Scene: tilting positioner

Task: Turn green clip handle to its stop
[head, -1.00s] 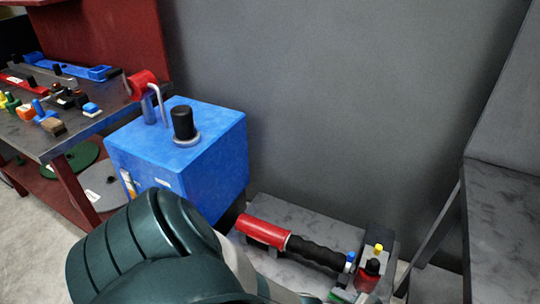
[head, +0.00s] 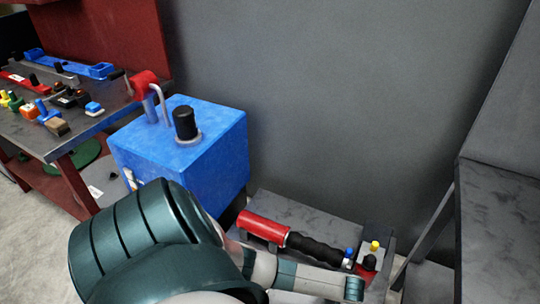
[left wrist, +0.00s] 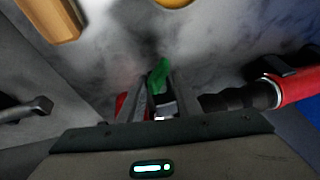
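The green clip handle (left wrist: 157,73) shows in the left wrist view, just beyond and between the fingertips of my left gripper (left wrist: 160,84). The two grey fingers stand apart, one on each side of the green part. I cannot tell whether they touch it. A red part shows to the left of the left finger, partly hidden. In the head view my left arm crosses the bottom of the picture, and its gripper and the green clip are hidden or out of frame. My right gripper is in neither view.
A tool with a red end (head: 263,228) and black ribbed grip (head: 315,250) lies beside the clip area. Yellow, blue and red-black knobs (head: 371,262) stand near it. A blue box (head: 180,150) with a black knob and a cluttered bench (head: 70,135) are at left.

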